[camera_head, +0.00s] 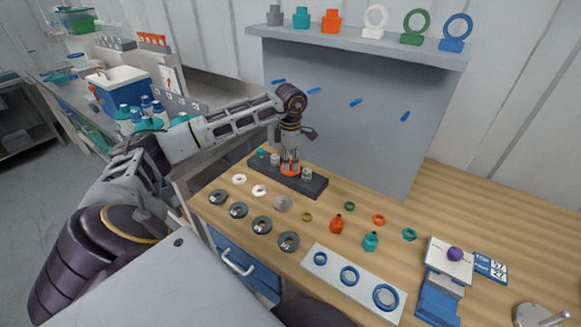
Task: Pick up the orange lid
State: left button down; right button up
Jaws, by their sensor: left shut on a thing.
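The orange lid (290,171) is at the middle of a long dark rack (314,187) on the wooden bench. My left gripper (290,160) points straight down over the rack, with its fingers shut on the orange lid. The lid is at the rack's top; I cannot tell whether it is clear of the rack. The fingers hide part of it. A teal piece (261,153) and two grey-white pieces (307,174) also stand on the rack. My right gripper is not in view.
Several dark discs (262,226) and pale rings (239,179) lie in front of the rack. A white plate with blue rings (332,277) is nearer. A grey shelf (361,45) stands behind.

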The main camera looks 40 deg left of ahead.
pick_arm(q)
jog(key=shift+s+r, duration=0.2)
jog(key=shift+r, duration=0.2)
notch_tip(320, 180, up, 5)
jog(key=shift+r, duration=0.65)
jog(key=shift+s+d+f+b, duration=0.1)
jog(key=shift+s+b, duration=0.2)
jog(key=shift+s, duration=0.7)
jog(key=s+d+b, duration=0.2)
jog(key=s+b, duration=0.1)
jog(key=s, duration=1.4)
jog(key=shift+s, duration=0.25)
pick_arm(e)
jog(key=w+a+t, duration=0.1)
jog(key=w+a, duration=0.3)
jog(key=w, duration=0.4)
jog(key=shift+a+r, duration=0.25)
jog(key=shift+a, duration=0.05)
